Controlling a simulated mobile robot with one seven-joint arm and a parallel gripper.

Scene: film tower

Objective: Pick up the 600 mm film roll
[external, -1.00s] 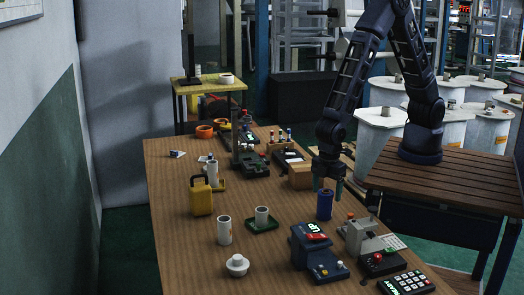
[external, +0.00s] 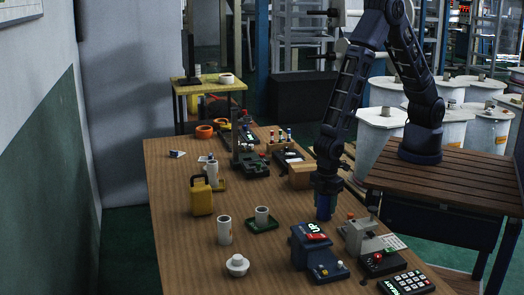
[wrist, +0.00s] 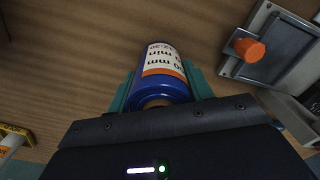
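The film roll is a blue upright cylinder (external: 323,208) on the wooden table, right of the middle in the external view. In the wrist view the roll (wrist: 160,70) shows a white and orange label, with "mm" and "min" readable; the full number is partly cut off. My gripper (external: 325,190) is lowered over the roll's top. In the wrist view its two teal fingers (wrist: 160,85) lie along both sides of the roll, very close to it. I see no clear gap, but cannot tell whether they press on it.
A blue device with a lit green display (external: 312,245) stands in front of the roll. A grey press-like device (external: 362,237) is to the right.

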